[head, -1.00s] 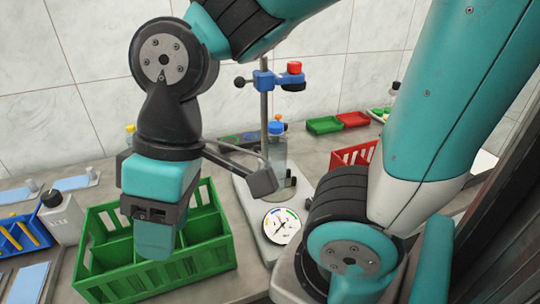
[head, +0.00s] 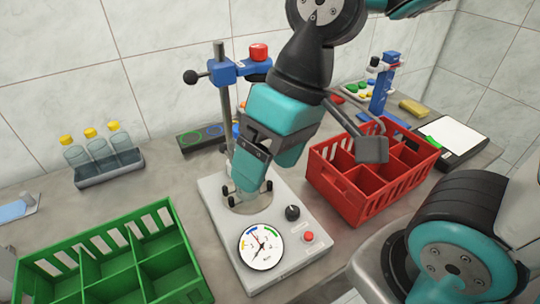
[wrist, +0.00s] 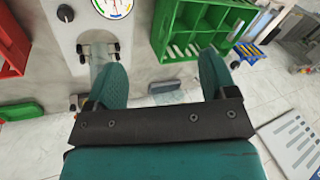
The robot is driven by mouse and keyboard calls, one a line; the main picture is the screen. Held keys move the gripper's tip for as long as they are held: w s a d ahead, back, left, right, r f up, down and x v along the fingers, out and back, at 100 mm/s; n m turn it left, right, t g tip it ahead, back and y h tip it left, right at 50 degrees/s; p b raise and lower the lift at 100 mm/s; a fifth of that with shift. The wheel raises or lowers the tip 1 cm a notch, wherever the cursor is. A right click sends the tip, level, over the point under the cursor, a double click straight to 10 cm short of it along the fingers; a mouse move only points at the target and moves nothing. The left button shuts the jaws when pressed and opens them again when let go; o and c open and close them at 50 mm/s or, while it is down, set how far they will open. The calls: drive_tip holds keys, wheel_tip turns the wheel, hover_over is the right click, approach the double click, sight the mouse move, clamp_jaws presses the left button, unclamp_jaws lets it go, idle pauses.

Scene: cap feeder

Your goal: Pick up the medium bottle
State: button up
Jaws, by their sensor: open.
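My gripper (head: 264,172) hangs over the capping station (head: 216,205), low in front of its post. It also shows in the wrist view (wrist: 160,75), with its two teal fingers spread apart and nothing clearly held between them. A clear bottle-like shape (wrist: 99,50) stands between black clamps on the station, close to the left finger; I cannot tell whether they touch. In the head view my gripper hides most of that spot, and I cannot confirm there which bottle it is. Several smaller clear bottles with yellow caps (head: 99,147) stand in a grey rack (head: 110,173).
A green divided crate (head: 176,222) stands at the front left and a red divided crate (head: 322,177) right of the station. A blue clamp (head: 232,72) with a red knob sits on the post. Bare counter lies between rack and station.

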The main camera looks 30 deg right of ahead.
drive_tip(key=w+d+r+m+p, duration=0.35)
drive_tip(key=w+d+m, duration=0.25)
drive_tip(key=w+m, duration=0.55)
drive_tip(key=w+d+r+m+p, duration=0.3)
drive_tip(key=w+d+m+p, duration=0.35)
drive_tip(key=m, duration=0.75)
drive_tip(key=shift+t, duration=0.4)
drive_tip(key=x, duration=0.4)
drive_tip(key=w+x, duration=0.1)
drive_tip(key=x, duration=0.3)
drive_tip(key=a+x, duration=0.1)
drive_tip(key=x, duration=0.3)
drive_tip(key=shift+w+a, duration=0.15)
drive_tip(key=shift+w, duration=0.05)
drive_tip(key=shift+s+a+f, duration=0.1)
drive_tip(key=shift+a+f, duration=0.15)
drive_tip(key=shift+f, duration=0.3)
drive_tip(key=shift+n, duration=0.25)
drive_tip(key=p+x, duration=0.1)
drive_tip(key=x, duration=0.3)
drive_tip(key=shift+s+a+f+p, duration=0.15)
drive_tip(key=shift+s+p, duration=0.05)
drive_tip(key=shift+p, duration=0.1)
drive_tip(key=shift+c, duration=0.3)
clamp_jaws()
